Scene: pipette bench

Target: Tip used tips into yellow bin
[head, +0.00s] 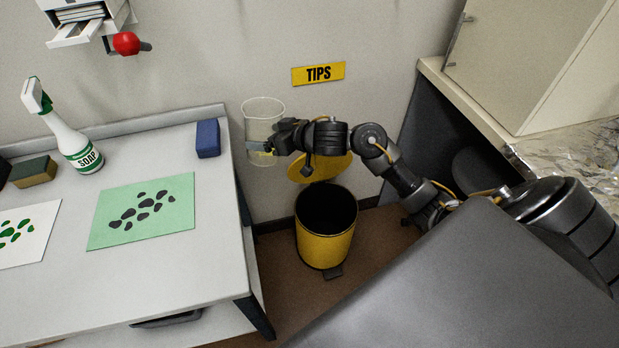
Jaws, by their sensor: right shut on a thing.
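My right gripper (268,146) is shut on a clear beaker (264,113). It holds the beaker roughly upright, above the gap between the bench and the yellow bin. Something small and yellowish shows low in the beaker, partly hidden by the gripper; I cannot tell exactly what it is. The yellow bin (325,248) stands on the floor below and to the right of the beaker. Its lid (305,170) is up against the wall side and its dark mouth is open. My left gripper is not in view.
A yellow TIPS sign (318,73) is on the wall above the bin. The grey bench (215,262) at left bears a soap spray bottle (68,135), a blue block (208,138), a sponge (34,171) and a green sheet (175,215). A cabinet (530,60) stands at right.

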